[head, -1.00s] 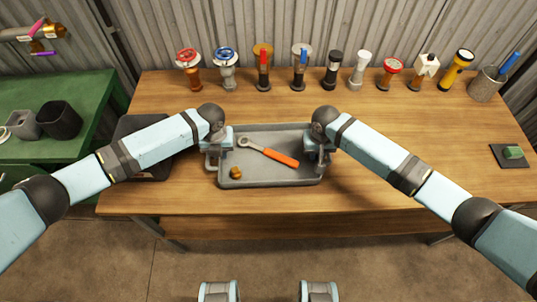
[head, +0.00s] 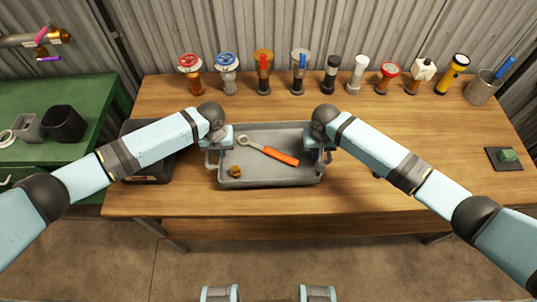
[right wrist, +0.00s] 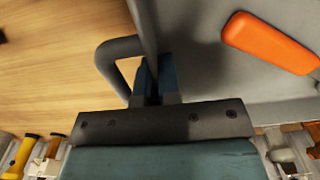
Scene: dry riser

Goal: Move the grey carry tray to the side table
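The grey carry tray (head: 290,182) is over the front middle of the wooden bench, level, with an orange-handled wrench (head: 280,156) and a small brass piece (head: 235,171) in it. My left gripper (head: 214,158) is at the tray's left handle; its fingertips are mostly hidden by the wrist. My right gripper (head: 320,158) is at the right handle. In the right wrist view its fingers (right wrist: 154,78) are closed on the handle bar (right wrist: 115,55). The green table (head: 100,100) at the left looks like the side table.
Dark cups (head: 64,124) and a white ring (head: 6,138) occupy the green table's front; its back is clear. A dark box (head: 150,170) sits left of the tray. Valves and torches (head: 331,75) line the bench's back. A pipe fitting (head: 48,37) juts in at upper left.

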